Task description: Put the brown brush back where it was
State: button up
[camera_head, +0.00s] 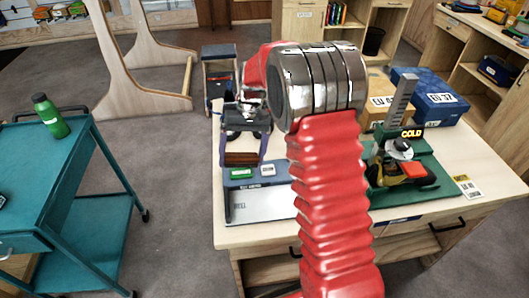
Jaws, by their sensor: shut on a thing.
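My gripper (244,159) is left of centre, over the left part of the pale wooden bench (465,205). Its two bluish fingers are shut on the brown brush (241,158), a small dark brown block between the fingertips. The brush appears just above or behind a blue-backed board (235,184); whether it touches anything is unclear. My red arm hides the middle of the bench and the right end of the board.
A green block and a white block lie on the board. A teal cart (95,205) holding a green bottle (50,116) stands left, with open floor between.

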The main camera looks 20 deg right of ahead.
jog(key=shift+s+a, duration=0.1)
jog(key=shift+a, duration=0.05)
jog(key=w+d+r+m+t+h, duration=0.1)
jog(key=w+d+r+t+h, duration=0.1)
jog(key=w+d, duration=0.8)
jog(key=d+h, duration=0.1)
jog(key=d, duration=0.2)
jog(key=shift+d+t, duration=0.15)
jog(key=shift+t, duration=0.15)
send_over(270, 152)
jog(key=shift+w+f, duration=0.15)
jog(key=shift+f, duration=2.3)
jog(key=shift+f, duration=2.35)
jog(key=shift+f, duration=0.65)
